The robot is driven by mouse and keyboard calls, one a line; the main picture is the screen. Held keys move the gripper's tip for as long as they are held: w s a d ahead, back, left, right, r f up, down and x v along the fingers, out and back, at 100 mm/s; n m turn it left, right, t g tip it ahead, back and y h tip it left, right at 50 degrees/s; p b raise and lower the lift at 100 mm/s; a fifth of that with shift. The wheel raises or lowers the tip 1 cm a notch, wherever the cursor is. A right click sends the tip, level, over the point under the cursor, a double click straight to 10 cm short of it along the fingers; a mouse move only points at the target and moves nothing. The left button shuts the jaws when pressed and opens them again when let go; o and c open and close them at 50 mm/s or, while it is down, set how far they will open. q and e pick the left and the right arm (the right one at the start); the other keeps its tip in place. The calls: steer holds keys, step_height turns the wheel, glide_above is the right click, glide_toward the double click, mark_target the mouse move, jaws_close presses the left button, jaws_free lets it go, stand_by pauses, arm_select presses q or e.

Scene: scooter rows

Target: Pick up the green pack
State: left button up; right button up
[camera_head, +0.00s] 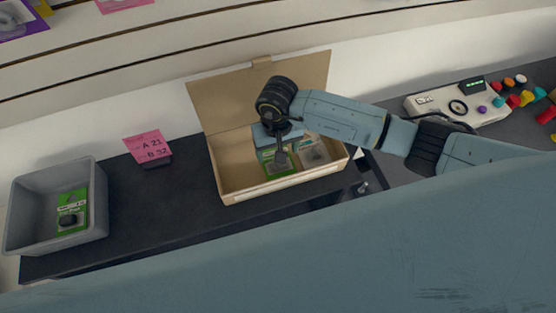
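A green pack (68,223) with a dark item on its front lies in the grey bin (101,200) at the left. Another green-edged pack (283,173) is in the open cardboard box (232,198), partly hidden behind my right gripper. My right gripper (281,160) comes in from the right and points down into the box, over or at this pack. It is small and dark here, so I cannot tell whether its fingers are open, shut or touching the pack. My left gripper is not in view.
A pale pack (314,154) lies at the right inside the box. The box lid (225,95) stands open behind. A pink sign (148,147) stands between bin and box. A control panel (430,105) and colourful pieces are at the right. The dark counter (150,205) is clear between bin and box.

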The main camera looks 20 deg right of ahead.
step_height(320, 180, down, 3)
steer(key=shift+f, duration=0.2)
steer(key=shift+d, duration=0.1)
steer(key=shift+c, duration=0.2)
steer(key=c, duration=1)
steer(key=shift+c, duration=0.2)
steer(key=shift+r, duration=0.1)
step_height(320, 180, up, 10)
